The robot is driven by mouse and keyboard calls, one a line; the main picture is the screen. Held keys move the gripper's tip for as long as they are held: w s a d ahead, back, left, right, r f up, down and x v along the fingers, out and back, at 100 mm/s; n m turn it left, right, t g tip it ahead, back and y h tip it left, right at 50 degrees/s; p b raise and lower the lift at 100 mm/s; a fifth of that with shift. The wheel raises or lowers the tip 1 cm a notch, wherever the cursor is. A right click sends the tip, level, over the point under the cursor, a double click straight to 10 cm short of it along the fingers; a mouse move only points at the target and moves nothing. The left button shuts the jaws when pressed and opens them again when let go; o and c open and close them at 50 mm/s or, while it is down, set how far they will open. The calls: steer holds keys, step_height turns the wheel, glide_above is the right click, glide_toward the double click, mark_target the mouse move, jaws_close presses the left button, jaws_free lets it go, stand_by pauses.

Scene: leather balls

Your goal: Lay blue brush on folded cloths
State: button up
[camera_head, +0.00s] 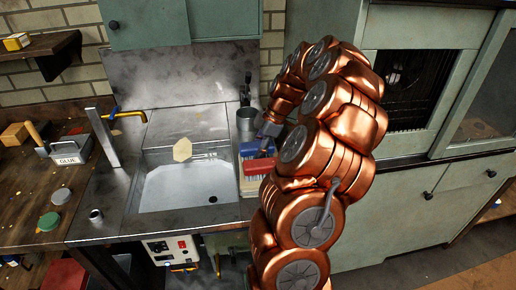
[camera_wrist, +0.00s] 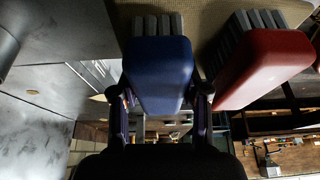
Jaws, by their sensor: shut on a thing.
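The blue brush (camera_head: 250,148) stands on the counter strip right of the sink; its blue body (camera_wrist: 158,72) fills the space between my fingers in the wrist view. My gripper (camera_wrist: 161,98) is shut on it, one finger at each side. In the head view my gripper (camera_head: 268,132) is partly hidden by my copper arm. Grey bristle blocks show at the brush's far side. I cannot make out the folded cloths for certain; a woven tan surface (camera_wrist: 205,18) shows behind the brushes in the wrist view.
A red brush (camera_head: 258,167) is close beside the blue one, also in the wrist view (camera_wrist: 266,66). A metal cup (camera_head: 246,125) stands behind. The sink (camera_head: 185,188) lies left, with a pale yellowish piece (camera_head: 182,150) at its back edge. A glue box (camera_head: 70,150) is on the left bench.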

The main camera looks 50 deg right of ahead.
steer(key=shift+f, duration=0.2)
steer(key=o, duration=1)
steer(key=shift+r, duration=0.1)
steer(key=shift+r, duration=0.15)
steer(key=b+v, duration=0.2)
steer(key=v, duration=0.4)
steer(key=shift+d+r, duration=0.15)
steer(key=shift+s+d+r, duration=0.1)
steer(key=shift+s+r, duration=0.05)
steer(key=shift+r, duration=0.35)
